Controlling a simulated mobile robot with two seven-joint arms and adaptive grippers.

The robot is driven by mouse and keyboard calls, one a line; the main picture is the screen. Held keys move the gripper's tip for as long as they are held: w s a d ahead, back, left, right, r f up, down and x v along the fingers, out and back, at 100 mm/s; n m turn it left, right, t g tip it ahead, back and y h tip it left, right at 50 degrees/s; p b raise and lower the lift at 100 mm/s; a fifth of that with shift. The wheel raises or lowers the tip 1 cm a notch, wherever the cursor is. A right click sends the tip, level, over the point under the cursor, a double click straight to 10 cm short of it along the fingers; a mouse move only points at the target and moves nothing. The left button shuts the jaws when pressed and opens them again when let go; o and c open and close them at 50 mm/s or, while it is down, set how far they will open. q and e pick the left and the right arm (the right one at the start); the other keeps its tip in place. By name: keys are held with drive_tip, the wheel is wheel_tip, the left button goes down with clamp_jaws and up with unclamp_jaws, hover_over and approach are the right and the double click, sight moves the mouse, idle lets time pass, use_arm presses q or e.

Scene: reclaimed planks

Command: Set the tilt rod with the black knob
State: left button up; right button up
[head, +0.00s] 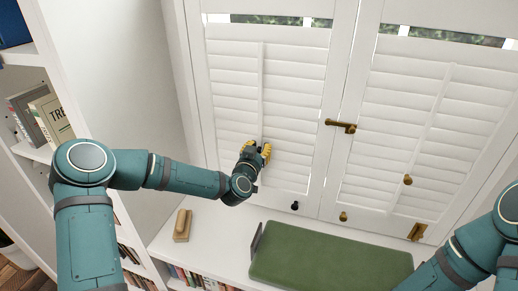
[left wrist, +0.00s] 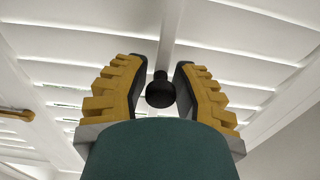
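The white tilt rod (head: 261,92) runs down the middle of the left shutter panel (head: 232,92). In the left wrist view the rod (left wrist: 170,25) leads to a round black knob (left wrist: 160,92). My left gripper (head: 256,150) is at the rod's lower part and hides this knob in the head view. Its two yellow-backed fingers (left wrist: 160,85) are apart, one on each side of the knob, with narrow gaps visible. The slats look nearly closed, with thin slits showing in the left wrist view. My right gripper is out of view.
The right shutter panel has a rod with a brass knob (head: 408,180). A brass latch (head: 341,125) joins the panels. Below are a small black knob (head: 294,206), a brass knob (head: 343,216), a green cushion (head: 330,258) and a wooden brush-like object (head: 182,225).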

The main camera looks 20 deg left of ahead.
sight(259, 131)
use_arm(q)
clamp_jaws()
drive_tip(key=shift+r, duration=1.35)
drive_tip(key=o, duration=0.7)
unclamp_jaws()
drive_tip(key=shift+s, duration=0.1)
